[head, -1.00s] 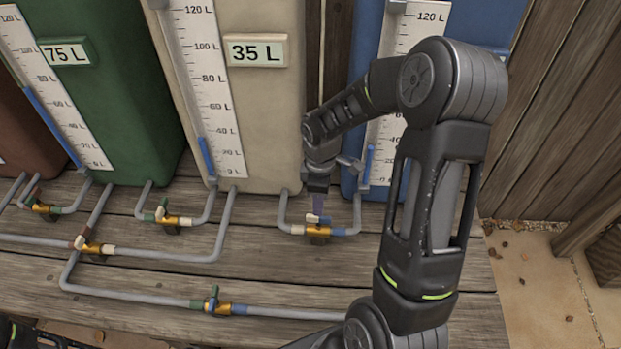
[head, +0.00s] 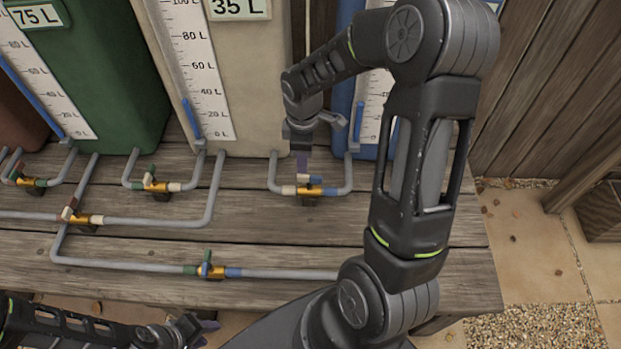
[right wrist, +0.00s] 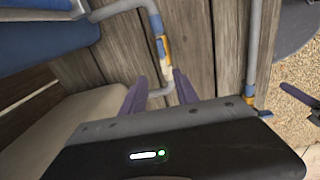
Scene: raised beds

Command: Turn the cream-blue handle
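The cream-blue handle (head: 316,180) sits on a brass valve (head: 310,191) in the pipe loop between the cream and blue tanks. It lies roughly along the pipe. My right gripper (head: 303,164) points down just above and behind it. In the right wrist view, its two purple fingers (right wrist: 159,93) are apart with nothing between them, and the brass valve (right wrist: 164,46) shows just beyond the tips. I see no clear contact with the handle. My left gripper (head: 200,330) is low at the left, away from the valves; its opening is unclear.
Other valves sit on the pipes: a green-cream one (head: 155,186), a green-blue one (head: 210,271) and a red-cream one (head: 80,218). The cream tank (head: 262,75) and the blue tank (head: 345,90) stand close behind the handle. The wooden deck (head: 400,262) in front is mostly clear.

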